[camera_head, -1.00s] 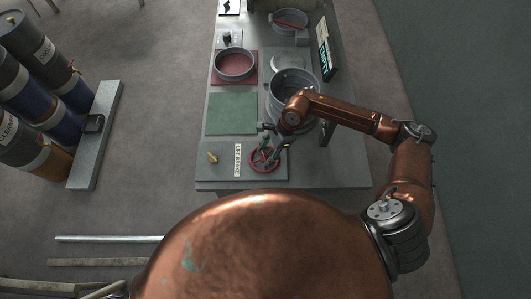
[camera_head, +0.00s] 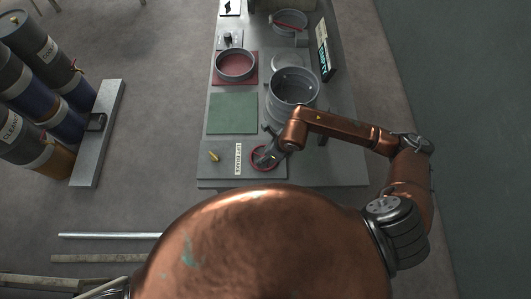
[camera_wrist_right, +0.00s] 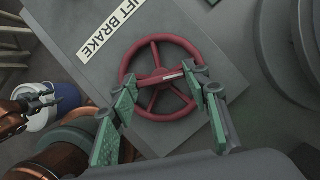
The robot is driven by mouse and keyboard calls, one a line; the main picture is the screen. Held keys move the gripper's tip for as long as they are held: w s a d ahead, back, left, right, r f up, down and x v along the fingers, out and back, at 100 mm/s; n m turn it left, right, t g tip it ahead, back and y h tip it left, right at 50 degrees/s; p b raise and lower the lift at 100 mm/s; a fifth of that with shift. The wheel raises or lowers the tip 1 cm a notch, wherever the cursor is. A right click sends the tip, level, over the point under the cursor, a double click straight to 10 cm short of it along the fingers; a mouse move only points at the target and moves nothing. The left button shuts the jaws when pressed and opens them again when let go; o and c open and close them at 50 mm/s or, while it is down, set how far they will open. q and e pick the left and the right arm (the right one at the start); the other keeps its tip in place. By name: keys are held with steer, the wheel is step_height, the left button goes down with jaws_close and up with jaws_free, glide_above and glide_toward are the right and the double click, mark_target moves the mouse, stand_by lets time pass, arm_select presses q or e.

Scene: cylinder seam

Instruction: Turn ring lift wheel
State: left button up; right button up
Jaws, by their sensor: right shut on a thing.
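The red ring-shaped wheel (camera_head: 256,166) lies on a grey panel marked LIFT BRAKE at the bench's near end. In the right wrist view the wheel (camera_wrist_right: 184,113) shows its rim, spokes and a pale mark on one spoke. My right gripper (camera_head: 268,154) is down at the wheel and hides part of it. In the wrist view its green-padded fingers (camera_wrist_right: 161,79) stand on both sides of a spoke near the rim, shut on the wheel. A copper arm end with dark fingers, seemingly my left gripper (camera_wrist_right: 42,104), shows at the left edge; its opening is unclear.
A yellow-brass peg (camera_head: 214,157) stands left of the label (camera_head: 238,158). Behind are a green mat (camera_head: 232,113), a grey cylinder (camera_head: 292,91) and a round pan (camera_head: 235,65) on a red mat. A lit display (camera_head: 325,60) stands at the right. Drums (camera_head: 35,85) stand on the floor left.

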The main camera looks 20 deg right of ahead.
steer(key=shift+m, duration=0.5)
steer(key=o, duration=1.2)
steer(key=shift+c, duration=0.2)
steer(key=v, duration=1.2)
steer(key=shift+s, duration=0.15)
steer(key=shift+a, duration=0.15)
